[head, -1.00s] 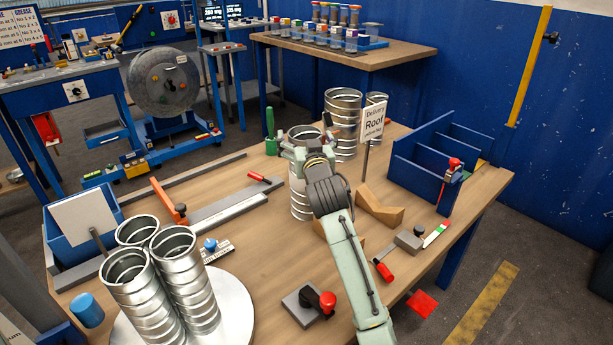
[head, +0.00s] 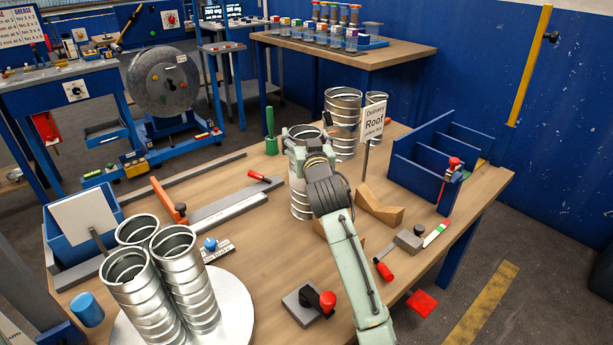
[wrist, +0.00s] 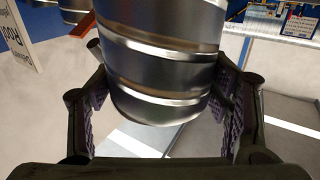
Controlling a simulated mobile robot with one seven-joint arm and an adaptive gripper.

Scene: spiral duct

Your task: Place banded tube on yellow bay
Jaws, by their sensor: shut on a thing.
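My gripper (head: 308,143) is shut on a shiny metal tube with raised bands (head: 300,198), near the middle of the workbench. In the wrist view the fingers (wrist: 160,88) lie on both sides of this tube (wrist: 160,65). My gripper and arm hide part of it in the head view, and I cannot tell whether its base touches the bench. Similar banded tubes stand behind it (head: 343,108) and on a round silver plate at the front left (head: 185,285). A blue divided rack (head: 425,165) stands at the right, with a small yellow patch (head: 481,164) at its far right end.
A "Delivery Roof" sign (head: 374,122) stands right of the held tube. A wooden cradle (head: 380,207), a red-knobbed block (head: 308,304) and a grey clamp block (head: 409,240) lie on the right half. Metal rails (head: 225,207) lie to the left.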

